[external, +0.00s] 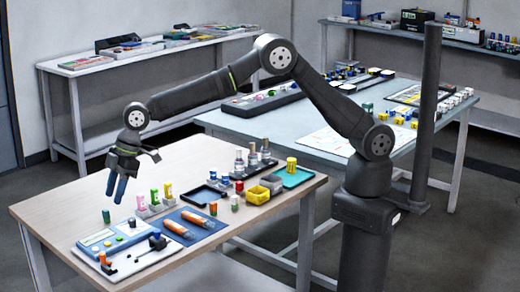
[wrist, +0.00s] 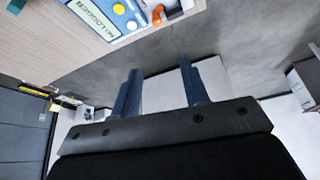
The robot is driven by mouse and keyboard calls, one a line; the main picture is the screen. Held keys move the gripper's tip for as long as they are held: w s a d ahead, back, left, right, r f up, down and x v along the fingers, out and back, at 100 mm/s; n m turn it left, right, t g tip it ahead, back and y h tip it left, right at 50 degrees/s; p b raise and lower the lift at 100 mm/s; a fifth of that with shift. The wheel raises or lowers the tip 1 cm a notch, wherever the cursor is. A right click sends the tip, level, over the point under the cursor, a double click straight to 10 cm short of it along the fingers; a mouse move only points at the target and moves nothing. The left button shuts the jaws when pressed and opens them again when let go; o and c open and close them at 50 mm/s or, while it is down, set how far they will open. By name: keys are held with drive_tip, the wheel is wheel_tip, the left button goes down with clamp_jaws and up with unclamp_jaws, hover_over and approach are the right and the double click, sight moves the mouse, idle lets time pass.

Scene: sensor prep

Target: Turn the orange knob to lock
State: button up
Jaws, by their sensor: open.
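A small orange part that looks like the knob (external: 103,257) stands at the front left corner of a white board (external: 140,262) on the wooden table. An orange piece, likely the same knob (wrist: 158,14), shows at the top of the wrist view, beyond my fingertips; its turn position is too small to tell. My gripper (external: 117,188) is open and empty, with blue fingers pointing down, in the air above the table's left part. In the wrist view, the two fingers of my gripper (wrist: 160,65) are spread apart with nothing between them. My gripper is apart from the knob.
A black fitting (external: 157,242) stands on the board. Orange tools on a blue mat (external: 182,215), vials and trays lie to the right. The air around my gripper looks free.

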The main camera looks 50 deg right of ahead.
approach(103, 254)
drive_tip(key=x, duration=0.8)
drive_tip(key=shift+w+r, duration=0.1)
clamp_jaws()
